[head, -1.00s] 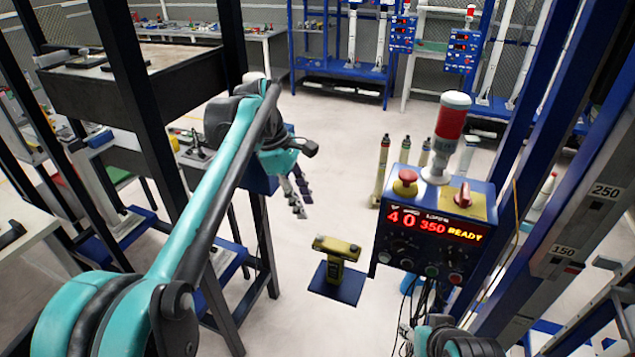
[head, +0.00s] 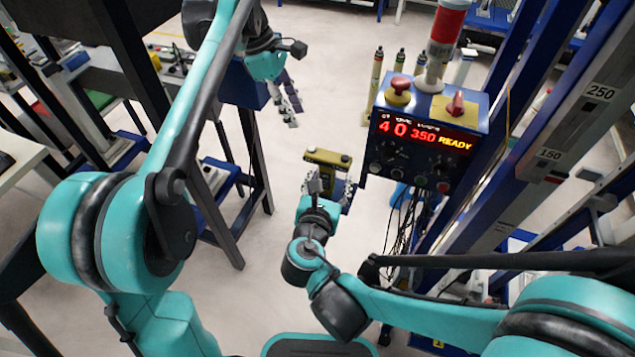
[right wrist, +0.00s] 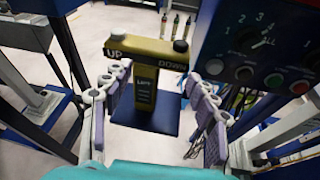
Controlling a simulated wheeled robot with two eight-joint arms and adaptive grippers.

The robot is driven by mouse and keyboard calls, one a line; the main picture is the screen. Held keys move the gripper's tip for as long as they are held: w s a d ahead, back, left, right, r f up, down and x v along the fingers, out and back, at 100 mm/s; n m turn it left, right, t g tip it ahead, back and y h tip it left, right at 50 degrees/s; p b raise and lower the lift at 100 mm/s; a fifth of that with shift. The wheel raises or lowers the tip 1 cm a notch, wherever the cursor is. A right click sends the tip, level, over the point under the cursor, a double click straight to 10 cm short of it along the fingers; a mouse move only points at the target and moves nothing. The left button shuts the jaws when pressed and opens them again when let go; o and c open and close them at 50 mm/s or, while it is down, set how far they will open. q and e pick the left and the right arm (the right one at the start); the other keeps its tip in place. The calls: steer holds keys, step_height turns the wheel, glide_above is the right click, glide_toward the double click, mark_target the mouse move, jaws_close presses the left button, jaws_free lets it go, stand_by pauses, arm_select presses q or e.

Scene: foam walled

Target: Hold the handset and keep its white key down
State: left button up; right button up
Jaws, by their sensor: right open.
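The yellow handset (right wrist: 146,85) stands upright on a dark blue plate (right wrist: 167,118), its wide top bar marked UP and DOWN. In the head view the handset (head: 328,158) is partly hidden by my right gripper (head: 328,186). My right gripper (right wrist: 160,105) is open and empty, its fingers apart on both sides of the handset's body, nearer the camera. My left gripper (head: 287,103) hangs empty at the upper left, its fingers apart.
A blue control box (head: 425,140) with a red READY display, knobs and a red-and-white beacon stands right of the handset, cables hanging below. Several slim bottle-like posts (head: 377,75) stand behind. A dark-legged bench is at left; blue uprights are at right. Floor between is clear.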

mark_target(325, 173)
steer(key=a+f, duration=0.1)
steer(key=a+f+g+h, duration=0.1)
steer(key=shift+w+a, duration=0.15)
steer(key=shift+a, duration=0.25)
steer(key=shift+w+h, duration=0.15)
steer(key=shift+h, duration=0.25)
steer(key=x, duration=0.7)
steer(key=shift+w+f, duration=0.15)
steer(key=shift+f, duration=0.05)
steer(key=c, duration=1.3)
arm_select(q)
jaws_close()
arm_select(e)
steer(key=shift+c, duration=0.2)
